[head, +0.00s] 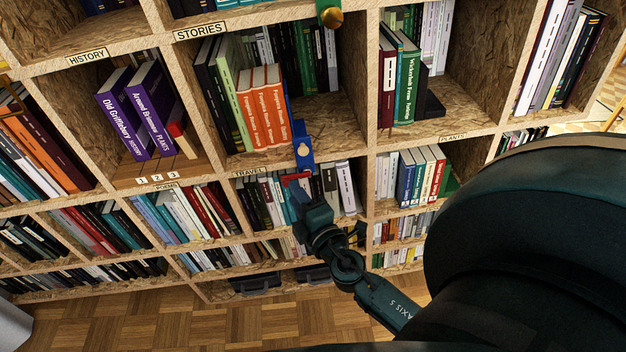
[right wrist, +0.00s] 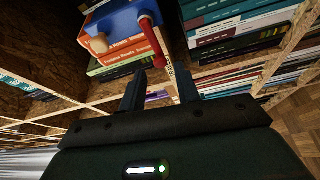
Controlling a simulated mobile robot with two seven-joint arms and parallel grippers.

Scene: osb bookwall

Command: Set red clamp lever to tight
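The red clamp lever (right wrist: 150,35) is on a blue clamp body (right wrist: 120,20) with a pale wooden knob. The clamp (head: 303,145) sits at the shelf edge beside the TRAVEL label, and its red lever (head: 296,176) shows just above my right gripper (head: 300,193). In the right wrist view my right gripper (right wrist: 160,75) has its fingers apart. The lever's lower end appears between and just beyond the fingertips; I cannot tell whether they touch it. My left gripper is not in view.
Orange books (head: 264,105) stand behind the clamp, and purple books (head: 138,112) stand to the left. A green clamp with a brass knob (head: 331,17) is on the shelf edge above. Shelf boards and book rows surround my gripper. Parquet floor (head: 150,325) lies below.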

